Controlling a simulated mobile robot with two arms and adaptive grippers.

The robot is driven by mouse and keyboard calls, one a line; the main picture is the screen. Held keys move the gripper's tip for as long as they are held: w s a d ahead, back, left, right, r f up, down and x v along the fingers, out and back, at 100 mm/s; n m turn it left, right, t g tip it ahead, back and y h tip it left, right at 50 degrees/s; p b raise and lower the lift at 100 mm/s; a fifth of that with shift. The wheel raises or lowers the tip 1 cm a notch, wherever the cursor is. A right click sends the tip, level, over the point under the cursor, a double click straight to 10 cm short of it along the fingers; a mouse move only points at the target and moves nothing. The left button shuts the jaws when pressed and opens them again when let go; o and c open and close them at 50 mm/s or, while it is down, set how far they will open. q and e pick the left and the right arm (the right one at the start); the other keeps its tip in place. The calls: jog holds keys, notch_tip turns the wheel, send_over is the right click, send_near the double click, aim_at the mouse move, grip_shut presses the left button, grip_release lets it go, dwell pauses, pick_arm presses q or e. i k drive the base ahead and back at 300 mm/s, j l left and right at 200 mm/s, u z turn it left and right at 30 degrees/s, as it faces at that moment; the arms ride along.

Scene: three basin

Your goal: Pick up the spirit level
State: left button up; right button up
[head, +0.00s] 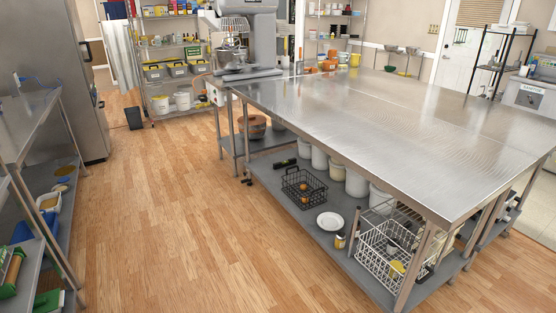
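I cannot pick out a spirit level for certain in the head view. A small dark, elongated item (285,163) lies on the lower shelf under the big steel table, behind a black wire basket (304,187), but it is too small to identify. Neither of my grippers is in view.
The large steel table (380,110) fills the right; its lower shelf (292,219) holds white buckets, a white plate (330,221) and a white wire basket (385,250). A steel rack (40,120) stands at left. The wooden floor (150,210) between them is clear.

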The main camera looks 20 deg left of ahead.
aim_at(280, 164)
jog(key=i+j+u, duration=0.15)
jog(key=i+j, duration=1.1)
jog(key=i+j+u, duration=0.15)
jog(key=i+j, duration=1.1)
jog(key=i+j+z, duration=0.15)
jog(key=z, duration=0.35)
jog(key=i+j+z, duration=0.15)
jog(key=j+z, duration=0.15)
jog(key=z, duration=0.2)
jog(key=j+z, duration=0.25)
jog(key=z, duration=0.2)
jog(key=i, duration=0.05)
